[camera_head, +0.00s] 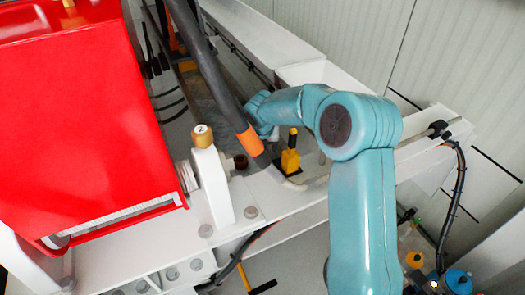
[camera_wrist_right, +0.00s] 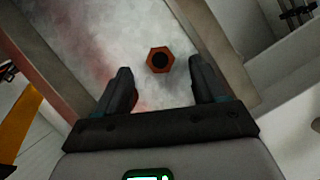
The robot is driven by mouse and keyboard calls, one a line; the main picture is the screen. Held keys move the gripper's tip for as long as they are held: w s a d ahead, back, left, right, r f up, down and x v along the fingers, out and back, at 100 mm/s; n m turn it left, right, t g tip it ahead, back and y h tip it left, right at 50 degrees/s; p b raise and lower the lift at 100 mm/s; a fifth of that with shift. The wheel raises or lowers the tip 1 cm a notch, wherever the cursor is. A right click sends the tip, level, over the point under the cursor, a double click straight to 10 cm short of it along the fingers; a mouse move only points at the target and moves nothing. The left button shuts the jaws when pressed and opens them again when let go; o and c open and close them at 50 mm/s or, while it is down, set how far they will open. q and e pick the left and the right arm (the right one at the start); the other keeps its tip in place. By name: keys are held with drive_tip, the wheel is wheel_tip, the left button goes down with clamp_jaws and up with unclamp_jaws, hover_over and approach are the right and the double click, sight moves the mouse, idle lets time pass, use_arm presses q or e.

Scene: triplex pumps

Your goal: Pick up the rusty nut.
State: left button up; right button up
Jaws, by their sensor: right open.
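The rusty nut (camera_wrist_right: 160,60) is a small orange-brown hexagon with a dark hole. It lies on a worn grey surface (camera_wrist_right: 110,28) in the right wrist view. My right gripper (camera_wrist_right: 161,76) is open and empty, with its two fingers either side of the line to the nut. The nut shows just beyond and between the fingertips, not touching them. In the head view my teal right arm reaches toward the recess behind the frame, and its gripper is hidden behind the dark hose. I cannot make out the nut there. My left gripper is not in view.
A dark hose with an orange end (camera_head: 249,139) crosses in front of my right wrist. A yellow valve (camera_head: 290,160) stands close to the arm. A red housing (camera_head: 80,125) fills the left. Raised beams (camera_wrist_right: 215,45) border the grey surface.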

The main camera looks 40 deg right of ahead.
drive_tip(key=x, duration=0.3)
drive_tip(key=shift+s+r, duration=0.1)
drive_tip(key=shift+s, duration=0.05)
drive_tip(key=c, duration=1.2)
drive_tip(key=shift+o, duration=0.2)
